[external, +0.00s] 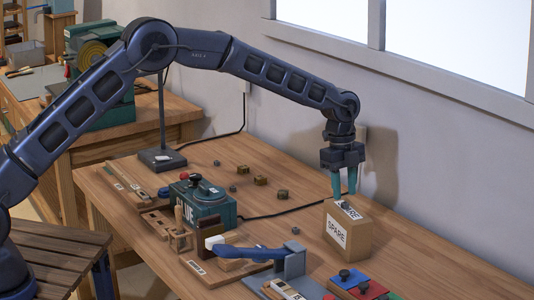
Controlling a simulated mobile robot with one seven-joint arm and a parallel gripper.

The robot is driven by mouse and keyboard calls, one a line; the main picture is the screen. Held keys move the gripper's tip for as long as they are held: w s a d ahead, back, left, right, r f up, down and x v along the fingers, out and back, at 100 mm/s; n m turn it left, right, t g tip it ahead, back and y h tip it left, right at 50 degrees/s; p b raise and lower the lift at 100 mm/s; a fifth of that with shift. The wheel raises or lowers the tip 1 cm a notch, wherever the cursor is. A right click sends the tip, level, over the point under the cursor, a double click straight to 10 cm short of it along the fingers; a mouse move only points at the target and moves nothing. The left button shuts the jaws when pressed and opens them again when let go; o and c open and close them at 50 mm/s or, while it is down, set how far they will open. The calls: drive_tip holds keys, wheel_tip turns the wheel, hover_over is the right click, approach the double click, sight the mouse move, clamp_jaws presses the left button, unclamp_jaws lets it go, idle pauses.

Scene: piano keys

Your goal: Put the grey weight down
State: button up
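My gripper (344,196) points straight down over the cardboard box marked SPARE (360,239), at the right of the bench. Its two teal fingers are a little apart, with their tips close to the box's top. A small dark grey piece (347,205) shows at the fingertips, by the label on the box top. It may be the grey weight. I cannot tell whether the fingers grip it or whether it rests on the box. Other small grey pieces lie on the bench: two at the back left (216,162) (232,188) and one near the middle (295,230).
Several brass blocks (260,180) lie at the back middle. A green GLUE box (203,201) and a blue-handled tool (248,252) stand left of the SPARE box. Red and blue blocks (356,282) sit in front. The wall is close behind; bench right of the box is clear.

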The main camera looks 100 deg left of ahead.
wheel_tip(320, 180, up, 9)
drive_tip(key=s+a, duration=0.1)
drive_tip(key=s+d+r+n+y, duration=0.1)
drive_tip(key=s+d+r, duration=0.1)
drive_tip(key=d+r, duration=0.6)
drive_tip(key=s+d+r+n, duration=0.1)
drive_tip(key=s+d+r, duration=0.2)
drive_tip(key=d+r, duration=0.55)
drive_tip(key=s+d+r+n+t, duration=0.1)
drive_tip(key=s+d+r, duration=0.2)
drive_tip(key=s+d, duration=0.4)
drive_tip(key=s+d+r+n, duration=0.1)
drive_tip(key=s+d+r, duration=0.25)
drive_tip(key=d, duration=0.65)
drive_tip(key=s+d+n+t, duration=0.1)
drive_tip(key=s+d, duration=0.5)
drive_tip(key=s, duration=0.3)
drive_tip(key=s+d+n, duration=0.1)
drive_tip(key=s+d, duration=0.5)
drive_tip(key=s, duration=0.3)
drive_tip(key=s+d+f+n, duration=0.1)
drive_tip(key=s+d+f, duration=0.1)
drive_tip(key=s, duration=0.6)
drive_tip(key=s+d+f+n+t, duration=0.1)
drive_tip(key=s+d+f+n, duration=0.1)
drive_tip(key=s, duration=0.7)
wheel_tip(320, 180, down, 3)
drive_tip(key=shift+d+r, duration=0.2)
drive_tip(key=shift+d, duration=0.6)
